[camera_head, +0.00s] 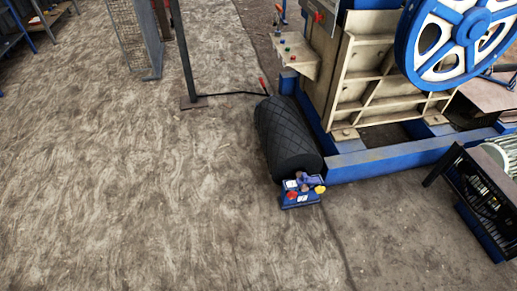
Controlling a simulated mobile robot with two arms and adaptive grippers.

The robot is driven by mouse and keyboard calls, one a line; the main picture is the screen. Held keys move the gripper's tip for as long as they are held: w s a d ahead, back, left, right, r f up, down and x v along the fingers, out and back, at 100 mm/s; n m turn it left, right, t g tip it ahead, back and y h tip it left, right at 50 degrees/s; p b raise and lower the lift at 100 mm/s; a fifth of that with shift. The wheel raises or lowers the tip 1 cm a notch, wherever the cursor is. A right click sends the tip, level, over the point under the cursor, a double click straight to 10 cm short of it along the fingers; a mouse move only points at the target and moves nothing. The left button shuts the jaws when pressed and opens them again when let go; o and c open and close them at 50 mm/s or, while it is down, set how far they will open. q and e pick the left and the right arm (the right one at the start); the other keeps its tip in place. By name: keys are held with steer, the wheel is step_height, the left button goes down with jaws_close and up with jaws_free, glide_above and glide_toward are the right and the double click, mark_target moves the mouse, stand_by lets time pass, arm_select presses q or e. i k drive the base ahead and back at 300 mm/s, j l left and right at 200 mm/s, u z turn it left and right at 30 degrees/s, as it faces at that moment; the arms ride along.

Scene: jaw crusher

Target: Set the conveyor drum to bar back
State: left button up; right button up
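A black drum (287,137) with a diamond-patterned surface lies on the floor beside the blue frame of the jaw crusher (365,85). Its near end is by a small blue device (300,191) with red and yellow parts. I cannot tell whether the device is attached to the drum. A thin dark bar or cable (232,94) runs from near the foot of a dark post to the drum's far end. A small red-tipped piece (263,85) stands there. No bar is clearly identifiable at the drum's near end. Neither of my grippers shows.
A dark post (186,50) on a flat foot and a mesh panel (131,35) stand at the back. A blue and white flywheel (460,40) is on the crusher. A dark-framed machine (480,195) stands at the right. The floor (120,190) at left and front is clear.

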mark_target(289, 147)
steer(key=j+z, duration=0.1)
steer(key=z, duration=0.3)
steer(key=i+j+z, duration=0.6)
steer(key=j, duration=0.2)
steer(key=i+j+z, duration=0.3)
steer(key=j, duration=0.15)
steer(key=k, duration=0.1)
